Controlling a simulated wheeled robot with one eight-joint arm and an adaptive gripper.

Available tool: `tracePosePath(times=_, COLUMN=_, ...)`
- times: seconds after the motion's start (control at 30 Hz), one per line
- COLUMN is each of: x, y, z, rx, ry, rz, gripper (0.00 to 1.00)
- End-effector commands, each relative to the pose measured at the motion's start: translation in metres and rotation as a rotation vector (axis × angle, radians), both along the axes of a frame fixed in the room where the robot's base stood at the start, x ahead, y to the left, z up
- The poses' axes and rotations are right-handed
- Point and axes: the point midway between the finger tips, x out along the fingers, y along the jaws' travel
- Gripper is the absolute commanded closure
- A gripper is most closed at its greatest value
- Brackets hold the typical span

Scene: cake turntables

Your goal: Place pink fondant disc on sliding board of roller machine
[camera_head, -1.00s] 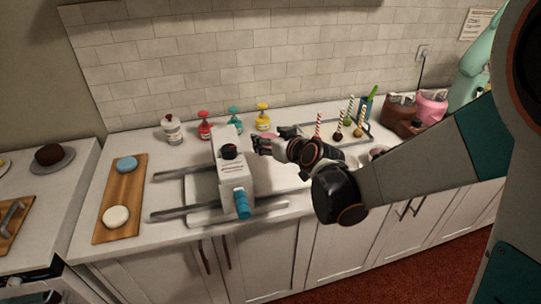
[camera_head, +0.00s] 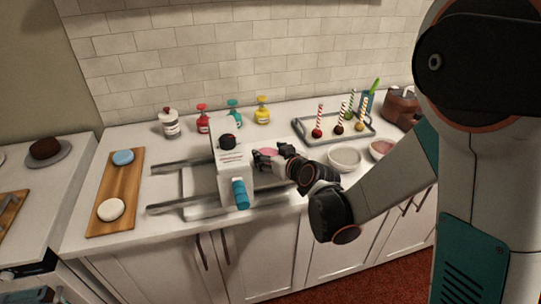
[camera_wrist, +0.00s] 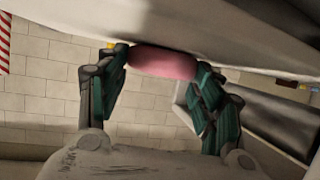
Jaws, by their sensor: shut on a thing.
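The pink fondant disc (camera_wrist: 163,63) is between the two fingers of my gripper (camera_wrist: 160,75) in the wrist view, and the fingers are shut on it. In the head view the pink disc (camera_head: 267,152) shows at the tip of my gripper (camera_head: 275,153), just right of the roller machine. The roller machine (camera_head: 232,165) is a white upright body with a dark knob on top and a blue handle (camera_head: 239,194) in front. Its pale sliding board (camera_head: 199,185) shows between grey rails on the left. The board's part near my gripper is mostly hidden. Whether the disc touches it I cannot tell.
Blue and white discs lie on a wooden board (camera_head: 117,190) at left. Red, teal and yellow bottles (camera_head: 262,110) stand behind the machine. A tray (camera_head: 302,130) of cake pops and a white bowl (camera_head: 344,158) are to the right of my gripper. Grey rails (camera_head: 178,207) extend leftward.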

Motion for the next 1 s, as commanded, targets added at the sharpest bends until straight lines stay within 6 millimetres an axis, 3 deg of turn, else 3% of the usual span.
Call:
tracePosePath(times=0.07, x=0.000, y=0.000, z=-0.003, rx=0.000, ry=0.000, rz=0.000, gripper=0.80)
tracePosePath(times=0.1, x=0.000, y=0.000, z=-0.002, rx=0.000, ry=0.000, rz=0.000, gripper=0.32)
tracePosePath(times=0.17, x=0.000, y=0.000, z=-0.002, rx=0.000, ry=0.000, rz=0.000, gripper=0.19)
tracePosePath(times=0.63, x=-0.001, y=-0.001, z=0.002, rx=0.000, ry=0.000, rz=0.000, gripper=0.19)
tracePosePath(times=1.0, x=-0.058, y=-0.031, z=0.029, rx=0.000, ry=0.000, rz=-0.001, gripper=0.19)
